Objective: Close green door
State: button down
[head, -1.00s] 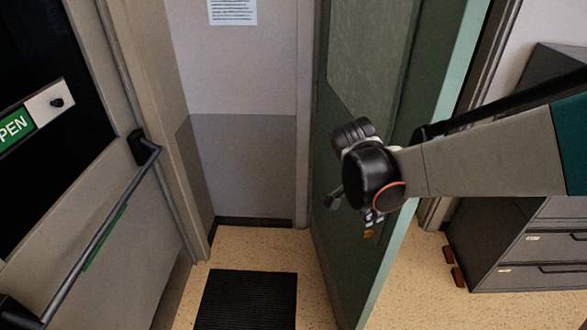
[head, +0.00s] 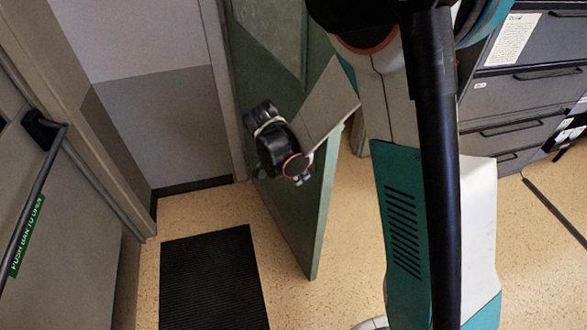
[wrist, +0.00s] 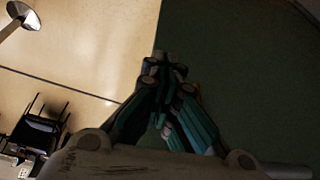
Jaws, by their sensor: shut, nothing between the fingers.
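The green door (head: 300,160) stands ajar in the middle of the head view, its free edge towards me and to the right. In the wrist view its dark face (wrist: 240,70) fills the right side. My gripper (wrist: 165,65) is shut and empty, with its fingertips near the line where the door's edge meets the view of the floor. In the head view my wrist is in front of the door's face, and the fingers are mostly hidden. I cannot tell whether they touch the door.
A dark mat (head: 212,280) lies on the floor left of the door. A grey door with a push bar (head: 40,190) is at the left. Grey drawer cabinets (head: 520,100) stand at the right. A dark chair (wrist: 38,130) shows in the wrist view. The floor right of the door is partly clear.

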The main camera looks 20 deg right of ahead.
jog(key=shift+w+d, duration=0.25)
jog(key=shift+d, duration=0.75)
jog(key=shift+w+d, duration=0.2)
jog(key=shift+d, duration=0.8)
